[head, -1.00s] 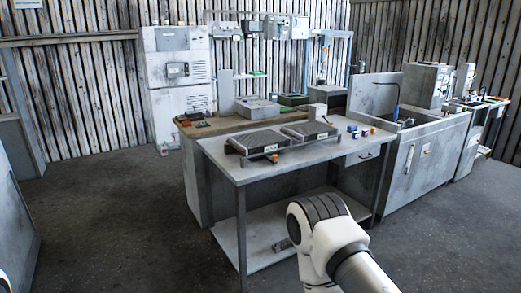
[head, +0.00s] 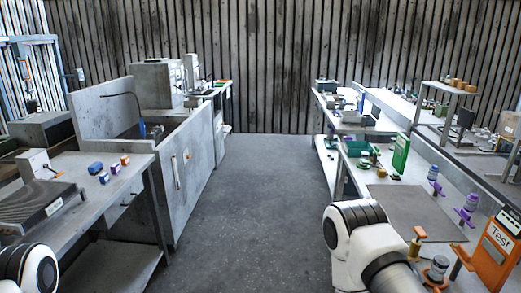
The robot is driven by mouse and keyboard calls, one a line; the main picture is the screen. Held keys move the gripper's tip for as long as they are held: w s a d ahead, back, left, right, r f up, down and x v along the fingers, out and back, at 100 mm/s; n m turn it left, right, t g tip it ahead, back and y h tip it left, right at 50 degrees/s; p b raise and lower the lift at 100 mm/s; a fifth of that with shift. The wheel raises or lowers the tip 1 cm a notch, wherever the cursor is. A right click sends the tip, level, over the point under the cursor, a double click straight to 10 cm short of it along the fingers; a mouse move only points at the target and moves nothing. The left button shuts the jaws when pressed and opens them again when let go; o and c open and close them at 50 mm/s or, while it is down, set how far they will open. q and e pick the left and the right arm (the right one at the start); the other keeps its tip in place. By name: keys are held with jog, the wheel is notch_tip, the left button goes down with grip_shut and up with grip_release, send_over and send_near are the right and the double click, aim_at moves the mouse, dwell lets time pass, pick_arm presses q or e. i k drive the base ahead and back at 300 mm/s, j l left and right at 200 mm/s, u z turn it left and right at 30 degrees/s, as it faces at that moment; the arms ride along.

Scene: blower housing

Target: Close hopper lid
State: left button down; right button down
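I cannot pick out a hopper or its lid in the head view. A white link of my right arm shows at the lower right, in front of the right-hand bench. A part of my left arm shows at the lower left corner, by the left-hand table. Neither of my grippers is in view, so what they hold cannot be seen.
A grey aisle floor (head: 262,205) runs clear between two rows of benches to the corrugated wall (head: 275,70). On the left are a table with small coloured boxes (head: 103,172) and a grey cabinet (head: 190,180). On the right a bench carries a grey mat (head: 408,213) and an orange "Test" stand (head: 497,250).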

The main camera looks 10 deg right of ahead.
aim_at(376, 111)
jog(key=i+l+z, duration=0.3)
jog(key=i, duration=0.95)
jog(key=i+j+z, duration=0.1)
jog(key=i+z, duration=0.2)
jog(key=i, duration=0.95)
